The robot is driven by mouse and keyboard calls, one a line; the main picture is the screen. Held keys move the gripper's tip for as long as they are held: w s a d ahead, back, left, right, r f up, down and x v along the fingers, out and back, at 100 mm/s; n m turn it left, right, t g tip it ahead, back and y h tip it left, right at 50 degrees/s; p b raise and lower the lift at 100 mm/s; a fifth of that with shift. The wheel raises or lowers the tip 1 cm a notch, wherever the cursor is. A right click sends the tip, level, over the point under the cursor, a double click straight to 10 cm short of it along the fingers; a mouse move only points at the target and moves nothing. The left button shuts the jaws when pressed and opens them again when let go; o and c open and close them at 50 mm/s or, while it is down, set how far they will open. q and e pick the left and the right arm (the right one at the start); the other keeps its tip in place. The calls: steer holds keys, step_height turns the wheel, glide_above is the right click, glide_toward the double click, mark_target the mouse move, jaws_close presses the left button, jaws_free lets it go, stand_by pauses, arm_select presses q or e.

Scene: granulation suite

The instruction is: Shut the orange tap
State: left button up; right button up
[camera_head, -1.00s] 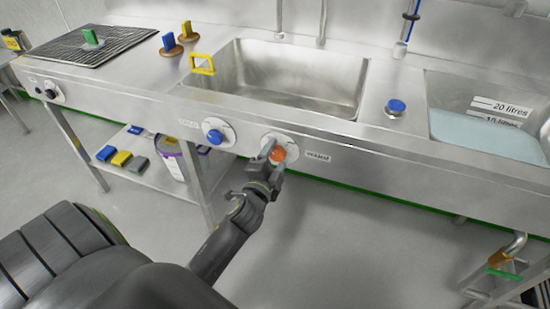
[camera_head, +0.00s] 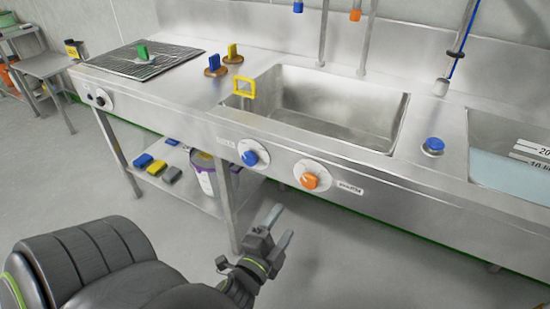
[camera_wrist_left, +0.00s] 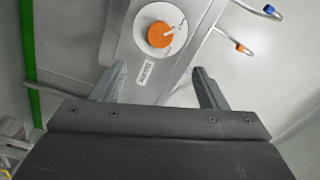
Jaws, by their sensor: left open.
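The orange tap knob (camera_head: 310,181) sits on a round white dial on the sink's front panel, left of a small label. In the left wrist view the orange knob (camera_wrist_left: 160,35) shows a pale pointer mark at its upper right edge. My left gripper (camera_head: 281,225) is open and empty, below and left of the knob and apart from it. In the left wrist view the open fingers (camera_wrist_left: 158,72) lie short of the knob. An orange-tipped spout (camera_head: 355,15) hangs above the basin (camera_head: 335,110). My right gripper is out of view.
A blue knob (camera_head: 254,153) is left of the orange one. A yellow handle (camera_head: 244,87) stands at the basin's left rim, and a blue button (camera_head: 433,146) to its right. A lower shelf (camera_head: 190,189) holds sponges and a tub. The floor in front is free.

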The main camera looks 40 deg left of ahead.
arm_select(q)
steer(key=v, duration=0.2)
steer(key=shift+s, duration=0.3)
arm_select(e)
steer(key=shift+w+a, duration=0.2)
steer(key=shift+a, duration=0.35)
arm_select(q)
steer(key=s+d+f+n+g+h+p, duration=0.1)
steer(key=s+f+n+g+p, duration=0.25)
steer(key=f, duration=1.05)
steer(key=s+f+n+g+h+p, duration=0.25)
steer(key=f+g, duration=0.25)
steer(key=f, duration=0.9)
steer(key=s+a+f+n+g+p, duration=0.1)
steer(key=s+f+n+g, duration=0.2)
steer(key=s+f, duration=0.3)
steer(key=s+a+f+n+g+p, duration=0.2)
steer(key=s+f, duration=0.5)
steer(key=s, duration=0.8)
steer(key=n+g, duration=0.1)
steer(key=g, duration=0.1)
steer(key=shift+s+g, duration=0.35)
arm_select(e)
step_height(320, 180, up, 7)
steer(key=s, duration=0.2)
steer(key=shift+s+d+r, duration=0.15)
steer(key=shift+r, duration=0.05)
